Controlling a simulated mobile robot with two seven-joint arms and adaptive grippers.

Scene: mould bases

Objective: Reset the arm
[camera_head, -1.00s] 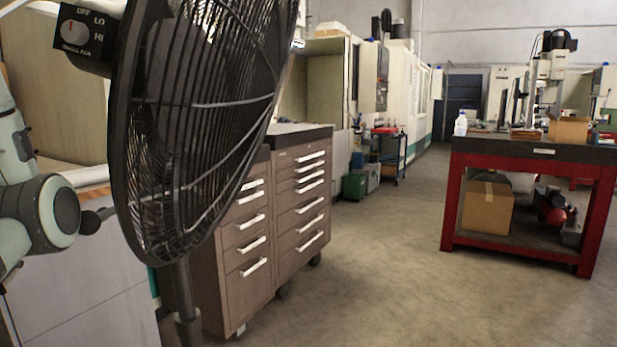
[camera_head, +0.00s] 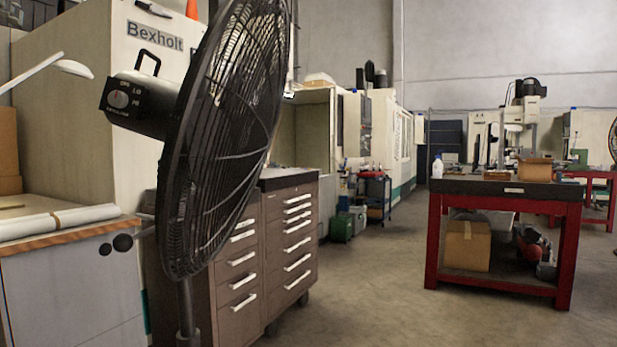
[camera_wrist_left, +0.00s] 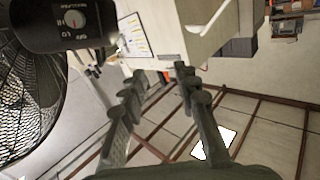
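My left gripper (camera_wrist_left: 160,80) shows in the left wrist view. Its two dark fingers stand apart with nothing between them, so it is open and empty. It points up toward the ceiling side of the room, with a black fan (camera_wrist_left: 22,105) close on the left. In the head view neither gripper shows. My right gripper is in no view.
The pedestal fan (camera_head: 225,140) stands close in front, left of centre. Behind it are a brown drawer cabinet (camera_head: 238,260) and a white-sided bench (camera_head: 70,300). A red-framed table (camera_head: 432,240) stands at right. Floor between is clear.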

